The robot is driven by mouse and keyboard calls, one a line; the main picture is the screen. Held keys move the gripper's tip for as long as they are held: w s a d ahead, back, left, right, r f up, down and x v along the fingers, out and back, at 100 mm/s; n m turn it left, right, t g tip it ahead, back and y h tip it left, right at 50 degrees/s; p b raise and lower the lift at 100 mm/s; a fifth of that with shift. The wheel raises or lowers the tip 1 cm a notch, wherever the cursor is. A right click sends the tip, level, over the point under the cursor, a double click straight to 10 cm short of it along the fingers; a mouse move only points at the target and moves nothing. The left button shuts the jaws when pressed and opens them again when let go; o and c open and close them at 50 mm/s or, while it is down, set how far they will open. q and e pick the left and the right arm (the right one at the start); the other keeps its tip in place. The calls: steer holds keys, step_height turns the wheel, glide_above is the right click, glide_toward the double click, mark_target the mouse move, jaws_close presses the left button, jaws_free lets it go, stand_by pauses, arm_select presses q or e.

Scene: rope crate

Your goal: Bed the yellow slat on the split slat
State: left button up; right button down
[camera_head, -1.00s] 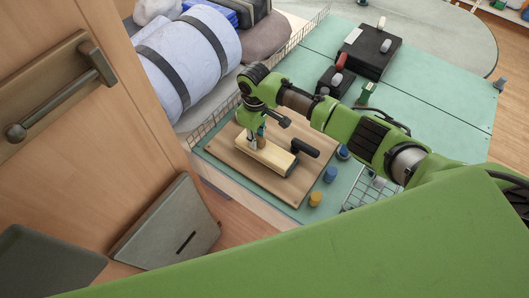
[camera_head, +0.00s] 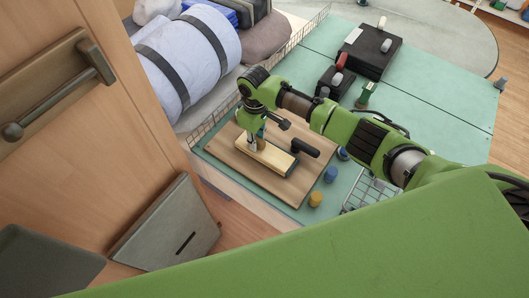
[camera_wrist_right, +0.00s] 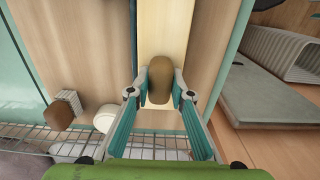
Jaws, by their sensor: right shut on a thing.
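A pale yellow slat (camera_head: 268,157) lies lengthwise on the brown wooden board, with a dark edge along its side and right end. It runs up the middle of the right wrist view (camera_wrist_right: 166,28). My right gripper (camera_head: 258,143) is over its left part. In the right wrist view, the teal fingers are shut on a brown rounded knob (camera_wrist_right: 160,78) that stands over the slat. I cannot tell whether the knob is fixed to the slat. A split slat cannot be told apart beneath it. My left gripper is not in view.
The board (camera_head: 225,155) lies on a green table (camera_head: 440,95). A black handle (camera_head: 305,147) stands beside the slat's right end. Blue and yellow knobs (camera_head: 315,199) sit at the board's right. Black boxes (camera_head: 370,50) stand behind; a wire basket (camera_head: 368,192) is near my arm.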

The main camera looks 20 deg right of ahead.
steer(key=shift+f, duration=0.15)
steer(key=c, duration=1.7)
jaws_free()
steer(key=shift+c, duration=1.1)
steer(key=shift+c, duration=0.9)
steer(key=o, duration=0.6)
